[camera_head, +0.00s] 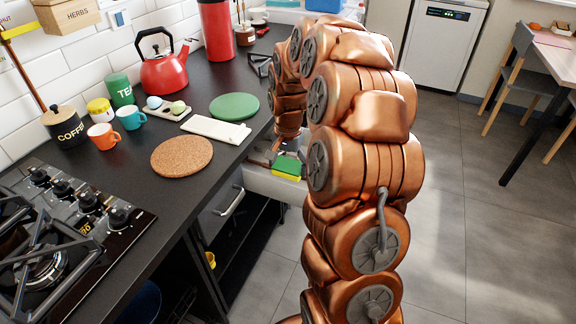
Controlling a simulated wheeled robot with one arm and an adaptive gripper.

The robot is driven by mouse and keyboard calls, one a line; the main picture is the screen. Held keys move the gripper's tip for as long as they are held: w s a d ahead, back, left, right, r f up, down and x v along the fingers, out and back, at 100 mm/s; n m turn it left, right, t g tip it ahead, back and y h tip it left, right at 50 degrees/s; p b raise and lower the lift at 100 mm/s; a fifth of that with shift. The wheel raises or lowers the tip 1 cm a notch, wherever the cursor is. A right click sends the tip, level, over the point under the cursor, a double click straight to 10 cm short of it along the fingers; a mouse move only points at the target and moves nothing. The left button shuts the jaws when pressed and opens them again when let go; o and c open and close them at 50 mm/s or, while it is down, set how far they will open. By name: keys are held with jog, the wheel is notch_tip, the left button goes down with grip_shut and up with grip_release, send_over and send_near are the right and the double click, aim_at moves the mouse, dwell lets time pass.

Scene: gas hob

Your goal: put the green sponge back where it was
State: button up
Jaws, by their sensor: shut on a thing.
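The green sponge (289,164), with a yellow layer along its lower side, shows just beyond the counter's edge, at an open drawer (276,187). My gripper (281,154) points down there and is shut on the sponge. My arm hides part of the sponge's surroundings, and the fingers are small and partly covered. I cannot tell whether the sponge touches the drawer.
The dark counter (205,85) holds a cork mat (182,156), a white board (216,130), a green round mat (234,106), a red kettle (165,72) and several cups and jars. The gas hob (60,215) is at lower left.

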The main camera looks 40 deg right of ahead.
aim_at(288, 166)
jog(key=shift+f, duration=0.6)
jog(key=o, duration=1)
jog(key=shift+r, duration=0.15)
jog(key=shift+r, duration=6.5)
